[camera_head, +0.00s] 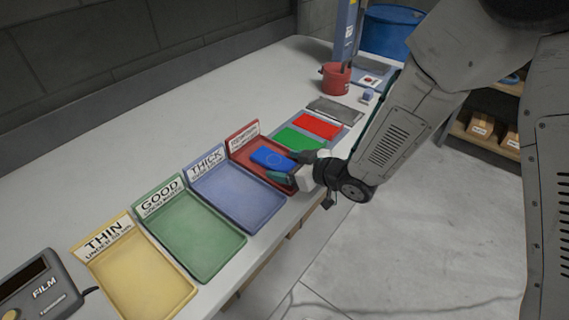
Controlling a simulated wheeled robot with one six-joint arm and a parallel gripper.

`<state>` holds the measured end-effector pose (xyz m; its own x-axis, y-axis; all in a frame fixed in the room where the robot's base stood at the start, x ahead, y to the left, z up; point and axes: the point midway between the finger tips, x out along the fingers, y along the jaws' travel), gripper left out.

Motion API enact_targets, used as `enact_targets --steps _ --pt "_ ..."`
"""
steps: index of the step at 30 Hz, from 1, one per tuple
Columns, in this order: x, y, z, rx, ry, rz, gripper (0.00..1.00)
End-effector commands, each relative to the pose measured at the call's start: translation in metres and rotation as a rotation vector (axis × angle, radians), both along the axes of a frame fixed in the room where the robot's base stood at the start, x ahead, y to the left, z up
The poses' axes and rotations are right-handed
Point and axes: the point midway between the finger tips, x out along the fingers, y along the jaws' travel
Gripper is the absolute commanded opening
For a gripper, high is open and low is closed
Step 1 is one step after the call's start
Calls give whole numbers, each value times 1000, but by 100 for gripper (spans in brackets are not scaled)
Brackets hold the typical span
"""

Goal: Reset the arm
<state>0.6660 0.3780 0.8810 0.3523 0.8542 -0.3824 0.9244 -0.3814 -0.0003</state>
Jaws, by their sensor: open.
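My arm (395,135) reaches in from the right over the bench. My gripper (290,167) is low over the right part of the red tray (243,158), with its dark fingers apart. A blue flat piece (270,159) lies in the red tray, just left of the fingers. Whether a finger touches the piece I cannot tell, and the gripper hides the tray's right part.
Blue THICK (238,197), green GOOD (196,236) and yellow THIN (142,282) trays line the bench's front edge. A FILM gauge (42,283) stands lower left. Red and green panels (315,125), a red pot (335,80) and a blue post (346,35) stand beyond.

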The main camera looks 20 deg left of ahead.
Motion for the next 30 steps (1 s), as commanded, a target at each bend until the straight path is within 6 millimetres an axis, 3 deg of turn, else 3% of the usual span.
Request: enact_targets --steps 9,16,20,23,25,30 --pt "-18 -45 21 1 -2 -3 78" --pt "-23 -56 25 0 -2 -1 78" --pt "-16 -63 30 -23 -8 -29 78" --pt "2 -86 45 -90 -24 -114 78" --pt "18 -114 60 -164 -30 -208 78" --pt "37 -204 103 -353 15 -480 78"
